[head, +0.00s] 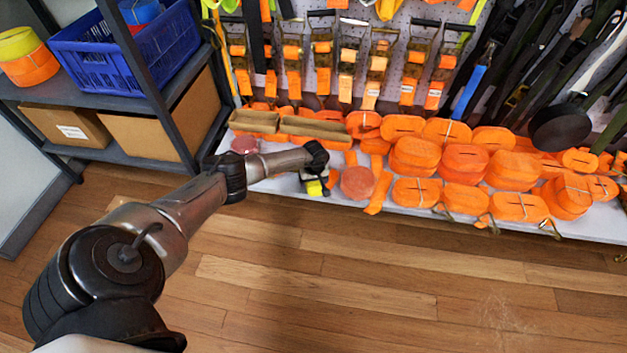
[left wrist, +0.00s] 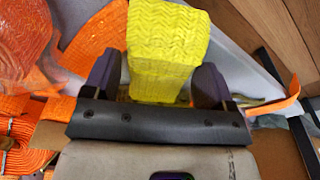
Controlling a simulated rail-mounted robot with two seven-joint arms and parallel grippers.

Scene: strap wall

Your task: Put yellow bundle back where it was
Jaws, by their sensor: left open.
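The yellow bundle (head: 314,188) is at the front edge of the white shelf (head: 340,203), just below my left gripper (head: 316,165). In the left wrist view the yellow bundle (left wrist: 165,48) has a ribbed weave and lies between the two dark fingers of my left gripper (left wrist: 156,82). The fingers are open, one on each side of it. I cannot tell whether they touch it. The gripper body hides the bundle's near end. My right gripper is not in view.
Orange strap bundles (head: 465,163) crowd the shelf to the right. A wrapped reddish roll (head: 357,183) sits close beside the gripper. Ratchet straps (head: 348,62) hang on the pegboard behind. A blue basket (head: 128,48) stands on the left rack. The wooden floor (head: 390,280) in front is clear.

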